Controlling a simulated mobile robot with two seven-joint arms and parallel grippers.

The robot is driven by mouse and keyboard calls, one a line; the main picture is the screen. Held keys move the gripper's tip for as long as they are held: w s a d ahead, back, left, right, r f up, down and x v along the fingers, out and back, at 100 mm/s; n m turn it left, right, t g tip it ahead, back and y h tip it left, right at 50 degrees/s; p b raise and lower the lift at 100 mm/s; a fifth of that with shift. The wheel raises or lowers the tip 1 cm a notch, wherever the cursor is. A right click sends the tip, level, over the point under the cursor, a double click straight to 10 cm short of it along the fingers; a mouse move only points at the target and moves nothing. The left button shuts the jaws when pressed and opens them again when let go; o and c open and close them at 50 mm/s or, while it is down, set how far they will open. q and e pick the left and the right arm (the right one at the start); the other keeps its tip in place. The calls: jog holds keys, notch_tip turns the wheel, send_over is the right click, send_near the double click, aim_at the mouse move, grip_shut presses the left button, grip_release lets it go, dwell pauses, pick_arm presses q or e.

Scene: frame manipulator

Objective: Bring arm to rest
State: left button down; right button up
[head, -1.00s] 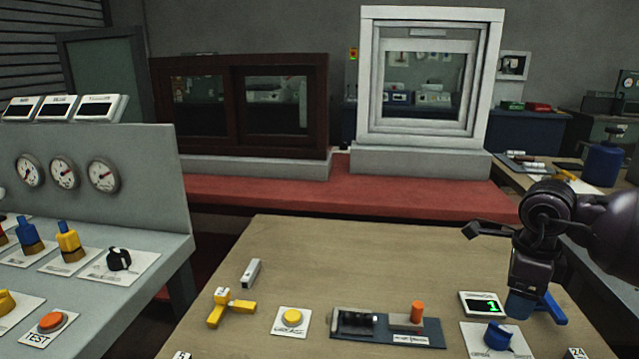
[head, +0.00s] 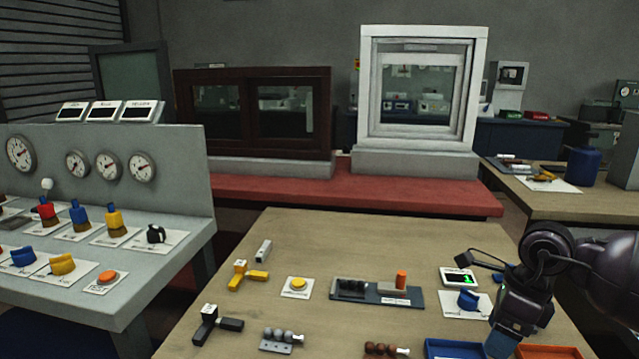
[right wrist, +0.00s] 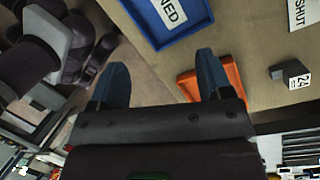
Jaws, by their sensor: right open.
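My right arm enters the head view from the right, bent down at the wrist. My right gripper (head: 500,345) hangs at the lower right over the near part of the wooden table (head: 330,230). In the right wrist view its two blue fingers (right wrist: 162,80) are spread apart with nothing between them. An orange tray (right wrist: 238,75) and a blue tray (right wrist: 178,22) show beyond the fingers. My left gripper does not show.
Under the gripper lie a blue tray (head: 455,348) and an orange tray (head: 548,352). A blue knob (head: 468,299), a small display (head: 459,278) and a yellow button (head: 296,284) are on the table. A grey console (head: 180,250) stands left. A white window frame (head: 368,95) stands behind.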

jog(key=s+a+f+m+t+y+p, duration=0.1)
jog(key=s+a+m+y, duration=0.3)
jog(key=a+y, duration=0.35)
jog(key=s+a+f+m+t+y+p, duration=0.1)
jog(key=s+a+m+y+p, duration=0.15)
jog(key=s+a+y, duration=0.45)
pick_arm(q)
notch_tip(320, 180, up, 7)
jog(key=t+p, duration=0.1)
jog(key=p, duration=0.3)
pick_arm(e)
jog(key=s+d+f+n+t+h, duration=0.4)
jog(key=s+f+n+h, duration=0.4)
jog(key=n, duration=0.8)
jog(key=s+d+f+n+t+h, duration=0.5)
jog(key=s+f+n+h, duration=0.3)
jog(key=n, duration=0.9)
jog(key=shift+s+d+f+h, duration=0.15)
jog(key=shift+s+h, duration=0.15)
jog(key=shift+h, duration=0.25)
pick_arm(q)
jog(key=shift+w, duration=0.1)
